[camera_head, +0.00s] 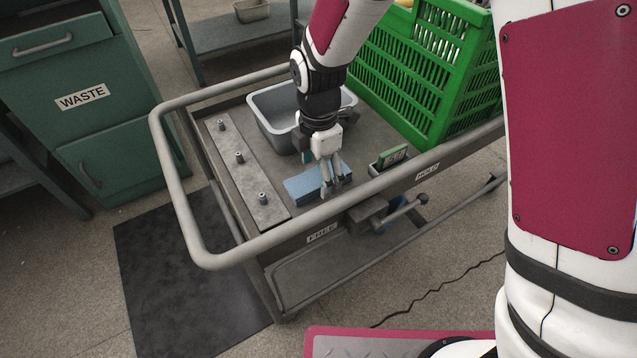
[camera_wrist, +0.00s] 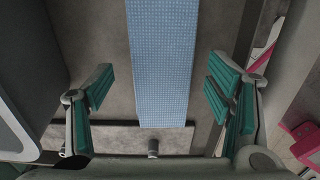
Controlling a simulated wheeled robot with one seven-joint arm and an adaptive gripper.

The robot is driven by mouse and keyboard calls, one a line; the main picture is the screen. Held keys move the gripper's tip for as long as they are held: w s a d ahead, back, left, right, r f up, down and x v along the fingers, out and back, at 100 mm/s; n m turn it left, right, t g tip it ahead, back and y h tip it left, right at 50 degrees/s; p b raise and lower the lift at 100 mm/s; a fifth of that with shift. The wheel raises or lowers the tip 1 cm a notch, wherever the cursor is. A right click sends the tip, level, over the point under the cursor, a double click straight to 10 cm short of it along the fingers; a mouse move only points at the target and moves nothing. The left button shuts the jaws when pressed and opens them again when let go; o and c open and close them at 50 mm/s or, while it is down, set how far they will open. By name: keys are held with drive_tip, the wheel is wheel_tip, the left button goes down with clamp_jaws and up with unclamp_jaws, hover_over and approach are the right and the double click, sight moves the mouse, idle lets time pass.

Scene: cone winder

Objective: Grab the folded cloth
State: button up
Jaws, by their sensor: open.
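The folded cloth (camera_head: 304,186) is a flat blue rectangle lying on the grey cart top (camera_head: 232,118), near its front edge. My gripper (camera_head: 334,180) is above its right part, pointing down, and hides some of it. In the wrist view the cloth (camera_wrist: 163,65) runs as a long strip from the top edge down the middle. Nothing is held. The height above the cloth is hard to tell.
A grey bin (camera_head: 272,118) stands behind the cloth and a green crate (camera_head: 455,75) at the right back. A small holder (camera_head: 388,162) with a green device is right of the gripper. A plate with pegs (camera_head: 240,172) lies at left. A rail (camera_head: 225,259) edges the cart.

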drive_tip(key=shift+f, duration=0.75)
drive_tip(key=shift+c, duration=0.3)
drive_tip(key=c, duration=1.2)
drive_tip(key=shift+r, duration=0.1)
